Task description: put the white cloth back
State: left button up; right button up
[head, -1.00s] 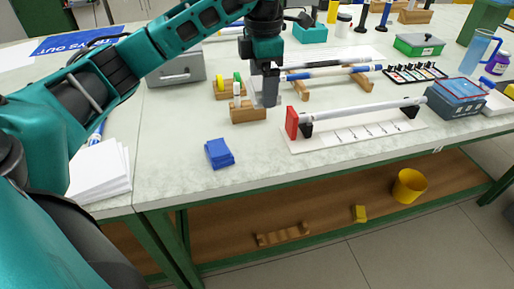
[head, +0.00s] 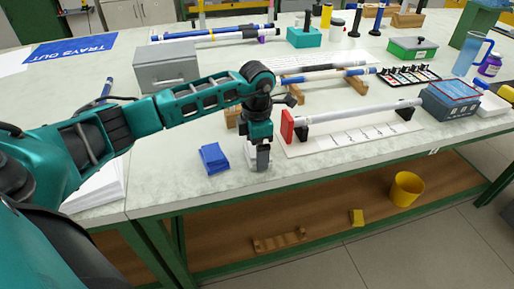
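My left gripper (head: 260,163) points down at the front of the table, just right of a folded blue cloth (head: 214,158). A small pale thing, which looks like the white cloth (head: 250,154), shows at the left side of its fingers, at or just above the tabletop. The gripper appears shut on it, though the fingers hide most of it. I cannot tell whether the cloth touches the table. My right gripper is not in view.
A white board with a rod on stands and a red end block (head: 287,126) is close right of the gripper. A wooden block (head: 232,118) is partly behind my arm. A grey box (head: 166,66) stands further back. The table's front edge is near.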

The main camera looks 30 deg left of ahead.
pick_arm(q)
jog(key=shift+f, duration=0.2)
jog(key=o, duration=0.6)
